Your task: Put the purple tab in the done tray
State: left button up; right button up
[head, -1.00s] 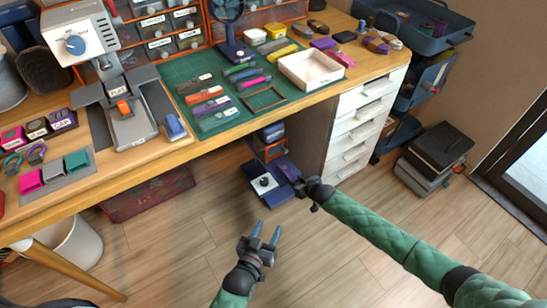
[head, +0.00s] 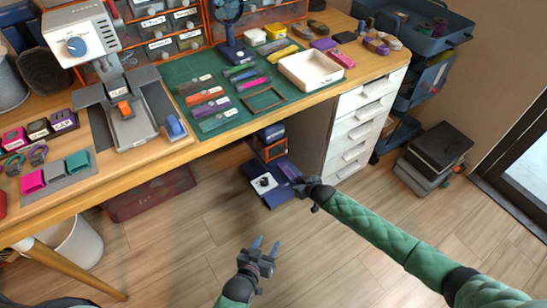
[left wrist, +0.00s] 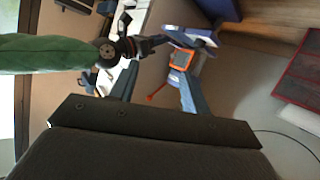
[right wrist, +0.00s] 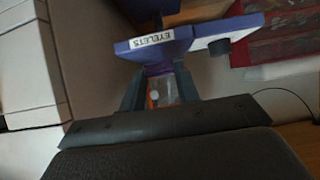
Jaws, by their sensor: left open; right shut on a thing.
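A purple strip (head: 209,107) lies among coloured strips on the green mat. My right gripper (head: 298,186) is below the desk front, shut on a purple-blue box labelled EYELETS (right wrist: 160,42). The box has a white part with a dark knob, also in the head view (head: 265,183). My left gripper (head: 266,244) is open and empty above the floor, lower and left of the right one.
The desk edge (head: 150,168) runs above both grippers. A dark red box (head: 150,193) lies under the desk, beside a white bin (head: 75,243). The floor around my left gripper is clear.

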jog(key=shift+s+d+r+p, duration=0.1)
jog(key=shift+s+r+p, duration=0.1)
jog(key=shift+p, duration=0.1)
jog(key=shift+s+d+r+p, duration=0.3)
jog(key=shift+s+r+p, duration=0.1)
jog(key=shift+s+p, duration=0.25)
jog(key=shift+s+d+r+p, duration=0.15)
jog(key=shift+s+r+p, duration=0.1)
jog(key=shift+p, duration=0.2)
pick_arm(q)
jog(key=s+a+f+g+y, duration=0.1)
jog(key=s+f+g, duration=0.4)
jog(key=s+f, duration=0.5)
jog(key=shift+s+a+f+g, duration=0.2)
jog(key=shift+s+f+g, duration=0.1)
jog(key=shift+f, duration=0.65)
